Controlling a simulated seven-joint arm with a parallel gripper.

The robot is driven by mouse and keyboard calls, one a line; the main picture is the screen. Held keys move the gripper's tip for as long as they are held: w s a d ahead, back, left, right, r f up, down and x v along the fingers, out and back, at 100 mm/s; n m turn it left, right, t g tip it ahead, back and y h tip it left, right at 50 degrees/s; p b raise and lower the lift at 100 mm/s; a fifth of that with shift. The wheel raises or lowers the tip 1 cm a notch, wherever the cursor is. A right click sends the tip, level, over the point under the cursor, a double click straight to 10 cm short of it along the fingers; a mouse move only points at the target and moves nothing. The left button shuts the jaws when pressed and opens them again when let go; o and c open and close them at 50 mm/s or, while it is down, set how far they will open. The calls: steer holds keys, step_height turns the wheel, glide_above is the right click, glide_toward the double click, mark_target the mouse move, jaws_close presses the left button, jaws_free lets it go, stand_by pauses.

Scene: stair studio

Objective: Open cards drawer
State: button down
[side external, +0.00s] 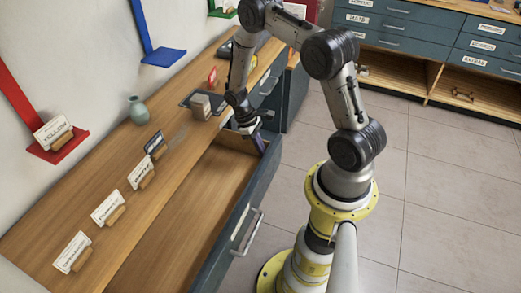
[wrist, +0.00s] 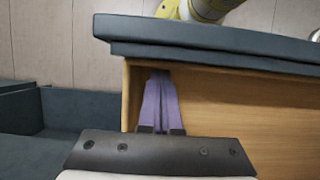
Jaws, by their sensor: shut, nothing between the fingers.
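A wide drawer (side external: 190,195) with a wooden inside and a blue-grey front stands pulled out from the wooden-topped counter in the side external view. It looks empty where I can see in. Its metal handle (side external: 247,232) is on the outer front. I cannot read a label on it, so I cannot tell whether it is the cards drawer. My gripper (side external: 262,146) is at the drawer's far end, just inside its front. In the wrist view, the purple fingers (wrist: 160,90) are together and empty, close to the inner side of the drawer front (wrist: 210,38).
Several name cards on wooden blocks (side external: 140,172) stand along the counter (side external: 60,225). A green vase (side external: 137,109) and a small brown block (side external: 200,106) are farther back. Blue-grey drawer cabinets (side external: 405,30) line the far wall. The tiled floor (side external: 440,190) at right is clear.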

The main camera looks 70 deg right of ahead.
steer(key=w+a+r+t, duration=0.1)
steer(key=w+r, duration=0.2)
steer(key=r, duration=0.3)
steer(key=w+a+r+n+t+h, duration=0.1)
steer(key=w+r, duration=0.1)
steer(key=r, duration=0.5)
steer(key=w+a+r+t, duration=0.1)
steer(key=w+r, duration=0.2)
steer(key=r, duration=0.3)
steer(key=s+a+r+t, duration=0.1)
steer(key=a+r, duration=0.2)
steer(key=r, duration=0.3)
steer(key=s+a+r+t, duration=0.1)
steer(key=a+r+t, duration=0.1)
steer(key=r, duration=0.4)
steer(key=s+a+r+t, duration=0.3)
steer(key=s+a+r, duration=0.4)
steer(key=s+r, duration=0.2)
steer(key=s+a+f+m+t+y, duration=0.1)
steer(key=s+a+f, duration=0.1)
steer(key=s, duration=0.6)
steer(key=shift+f, duration=0.5)
